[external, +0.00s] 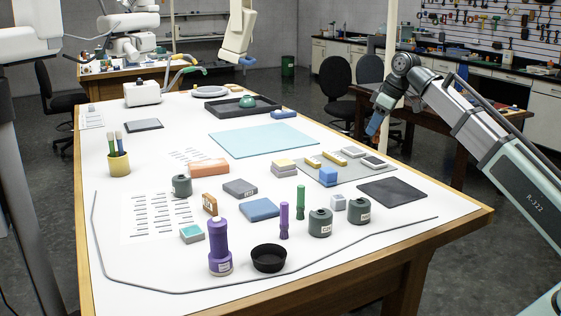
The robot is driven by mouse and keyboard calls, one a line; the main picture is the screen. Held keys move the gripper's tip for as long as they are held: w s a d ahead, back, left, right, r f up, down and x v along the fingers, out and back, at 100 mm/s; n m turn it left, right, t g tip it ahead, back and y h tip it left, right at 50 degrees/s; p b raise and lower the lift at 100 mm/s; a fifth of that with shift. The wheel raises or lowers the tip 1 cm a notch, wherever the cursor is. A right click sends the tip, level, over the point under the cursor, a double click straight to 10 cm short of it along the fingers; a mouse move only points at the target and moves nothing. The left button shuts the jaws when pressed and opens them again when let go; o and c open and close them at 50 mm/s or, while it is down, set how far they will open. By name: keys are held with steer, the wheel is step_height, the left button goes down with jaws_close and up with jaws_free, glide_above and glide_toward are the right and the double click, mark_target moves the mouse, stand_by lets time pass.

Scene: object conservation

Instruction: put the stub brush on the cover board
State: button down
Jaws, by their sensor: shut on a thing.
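My gripper (381,104) hangs at the end of the grey arm on the right, above and beyond the table's right edge. It is shut on a small blue thing (374,126) with a brownish part, held clear of the tabletop. It is too small to tell whether this is the stub brush. Several flat boards lie on the white table: a large light-blue board (262,140) in the middle, a dark board (391,192) at the right and a small dark one (143,125) at the back left. I cannot tell which is the cover board.
A purple bottle (219,248), a black bowl (268,259) and dark green jars (320,223) stand near the front. A yellow cup (119,164) holds brushes at the left. A grey tray (335,172) carries blocks. A cable (180,292) curves along the front.

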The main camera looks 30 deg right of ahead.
steer(key=m, duration=0.1)
glide_above(389, 189)
step_height(389, 189, down, 3)
steer(key=m, duration=0.1)
steer(key=shift+h, duration=0.4)
steer(key=shift+d+f, duration=0.1)
steer(key=shift+f, duration=4.9)
steer(key=shift+f, duration=0.15)
steer(key=c, duration=0.9)
jaws_free()
steer(key=shift+o, duration=0.2)
steer(key=v, duration=1.2)
steer(key=shift+s, duration=0.3)
